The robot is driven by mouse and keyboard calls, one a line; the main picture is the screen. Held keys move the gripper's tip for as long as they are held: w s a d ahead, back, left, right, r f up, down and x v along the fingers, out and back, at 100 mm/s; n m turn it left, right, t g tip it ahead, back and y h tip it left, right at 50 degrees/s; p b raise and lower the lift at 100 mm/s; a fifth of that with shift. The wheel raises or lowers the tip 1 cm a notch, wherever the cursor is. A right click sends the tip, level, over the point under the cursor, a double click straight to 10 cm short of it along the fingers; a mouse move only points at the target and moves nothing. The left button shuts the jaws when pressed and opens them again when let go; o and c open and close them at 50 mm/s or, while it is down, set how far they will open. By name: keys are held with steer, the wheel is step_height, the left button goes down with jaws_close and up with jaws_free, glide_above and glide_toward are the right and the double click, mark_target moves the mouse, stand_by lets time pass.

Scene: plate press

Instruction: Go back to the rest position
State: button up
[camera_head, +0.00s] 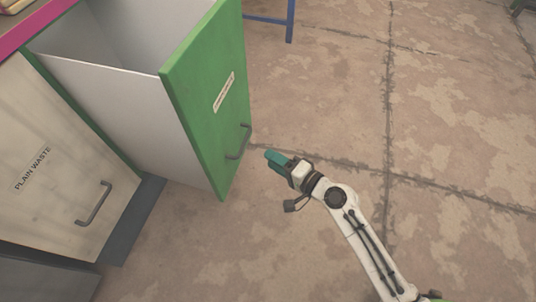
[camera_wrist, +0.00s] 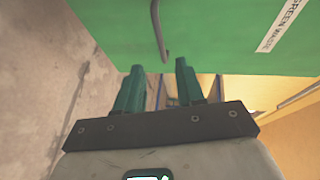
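My gripper (camera_head: 274,159) is in front of the open green drawer (camera_head: 214,95), a little to the right of its handle (camera_head: 239,142) in the head view. In the wrist view my gripper's two green fingers (camera_wrist: 158,88) stand apart with nothing between them. The green drawer front (camera_wrist: 215,35) fills the top of that view. Its handle (camera_wrist: 159,32) lies beyond the fingertips and looks apart from them. The drawer's label reads "green waste" in the wrist view.
The green drawer is pulled well out and its inside looks empty where visible. A "plain waste" drawer (camera_head: 62,160) with a handle is shut at the left. A blue metal leg (camera_head: 290,20) stands at the top. The stone floor (camera_head: 450,120) at the right is clear.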

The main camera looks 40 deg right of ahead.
stand_by(0.6)
steer(key=s+a+f+n+g+y, duration=0.2)
steer(key=s+a+f+n+g, duration=0.15)
steer(key=s+n+g, duration=0.55)
steer(key=s+d+r+n+g+h, duration=0.2)
steer(key=s+d+n+g+h, duration=0.1)
steer(key=s, duration=0.3)
steer(key=s+d+r+n+g+h, duration=0.2)
steer(key=s+d+h, duration=0.1)
steer(key=s, duration=0.4)
step_height(320, 180, up, 33)
steer(key=p, duration=3.4)
steer(key=shift+w+a+r+p, duration=0.2)
steer(key=shift+w+a+p, duration=0.05)
steer(key=shift+a+p, duration=0.05)
